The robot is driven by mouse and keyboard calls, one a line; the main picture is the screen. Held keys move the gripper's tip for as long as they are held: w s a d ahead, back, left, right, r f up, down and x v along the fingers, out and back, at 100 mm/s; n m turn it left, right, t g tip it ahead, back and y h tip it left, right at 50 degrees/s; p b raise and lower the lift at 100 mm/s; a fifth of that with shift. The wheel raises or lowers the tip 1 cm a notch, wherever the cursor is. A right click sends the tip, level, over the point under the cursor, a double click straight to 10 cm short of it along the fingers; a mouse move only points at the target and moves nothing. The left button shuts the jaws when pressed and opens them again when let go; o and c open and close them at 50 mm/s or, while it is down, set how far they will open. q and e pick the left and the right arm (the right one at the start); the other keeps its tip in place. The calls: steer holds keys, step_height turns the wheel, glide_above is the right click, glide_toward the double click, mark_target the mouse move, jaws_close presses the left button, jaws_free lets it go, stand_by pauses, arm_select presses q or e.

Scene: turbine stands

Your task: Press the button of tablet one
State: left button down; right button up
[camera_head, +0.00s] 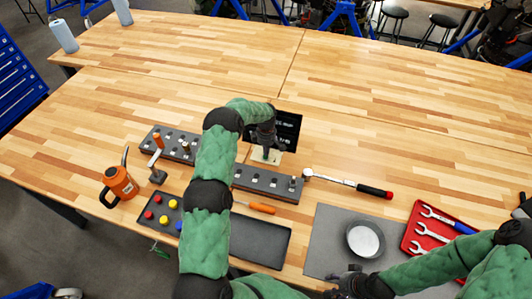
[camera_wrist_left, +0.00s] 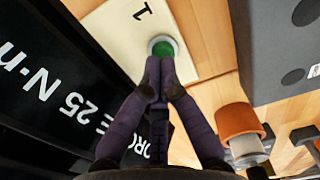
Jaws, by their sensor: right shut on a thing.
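Tablet one is a cream plate (camera_head: 272,157) on the table in front of a black display (camera_head: 287,128). In the left wrist view its plate (camera_wrist_left: 120,22) carries a "1" and a round green button (camera_wrist_left: 164,46) in a pale ring. My left gripper (camera_head: 266,152) is above the plate. Its two fingers (camera_wrist_left: 158,75) are shut together and empty, with the tips over the button's near edge; I cannot tell whether they touch it. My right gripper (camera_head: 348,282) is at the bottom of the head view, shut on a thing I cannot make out.
Grey socket racks (camera_head: 262,184) flank my left arm. A torque wrench (camera_head: 345,184), a round metal dish (camera_head: 365,240), a red wrench tray (camera_head: 412,232) and an orange oil can (camera_head: 120,187) lie around.

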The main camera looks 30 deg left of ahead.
arm_select(q)
steer(key=shift+w+a+r, duration=0.1)
steer(key=shift+a+r, duration=0.05)
steer(key=shift+r, duration=2.75)
steer(key=shift+r, duration=0.15)
